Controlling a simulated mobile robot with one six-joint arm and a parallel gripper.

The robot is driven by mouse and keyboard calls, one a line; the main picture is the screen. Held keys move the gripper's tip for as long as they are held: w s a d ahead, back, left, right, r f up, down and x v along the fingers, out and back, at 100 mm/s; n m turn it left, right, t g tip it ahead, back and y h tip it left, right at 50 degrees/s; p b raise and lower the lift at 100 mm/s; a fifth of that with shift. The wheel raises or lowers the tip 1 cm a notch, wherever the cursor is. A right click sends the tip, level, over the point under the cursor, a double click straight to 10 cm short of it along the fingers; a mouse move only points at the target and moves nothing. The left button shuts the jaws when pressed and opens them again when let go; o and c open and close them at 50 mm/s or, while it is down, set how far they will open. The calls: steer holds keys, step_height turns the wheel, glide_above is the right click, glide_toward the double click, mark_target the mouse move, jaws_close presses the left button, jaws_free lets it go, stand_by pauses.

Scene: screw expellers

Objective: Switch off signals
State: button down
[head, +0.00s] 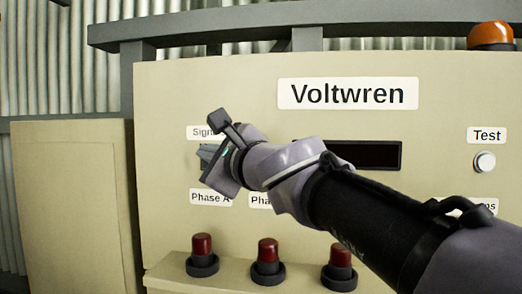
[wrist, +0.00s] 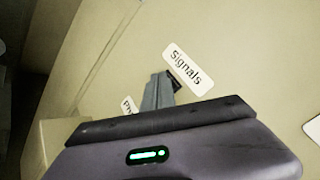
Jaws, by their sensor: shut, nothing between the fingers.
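The cream control panel (head: 240,80) carries a "Signals" label (head: 199,132), partly covered by my arm in the head view. The label (wrist: 187,69) is fully readable in the wrist view. My gripper (head: 206,153) is just below this label, close to the panel face. In the wrist view its grey fingers (wrist: 158,90) are together beside the label's left end, with nothing seen between them. A small dark part (wrist: 173,78) shows between fingers and label. The signals switch is mostly hidden, so its position and any contact cannot be told.
Below are a "Phase A" label (head: 210,198) and three red lamps (head: 202,245) on a ledge. A dark display (head: 375,155) is partly behind my arm. At the right are a "Test" button (head: 484,162) and an orange beacon (head: 491,36). A lower cabinet (head: 70,200) stands left.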

steer(key=shift+s+f, duration=0.1)
steer(key=shift+s, duration=0.7)
steer(key=shift+a, duration=0.1)
steer(key=shift+s+a+f, duration=0.1)
steer(key=shift+s+f, duration=0.05)
steer(key=shift+s, duration=1.1)
steer(key=shift+s+a+f, duration=0.1)
steer(key=shift+s+f, duration=0.05)
steer(key=shift+s, duration=1.05)
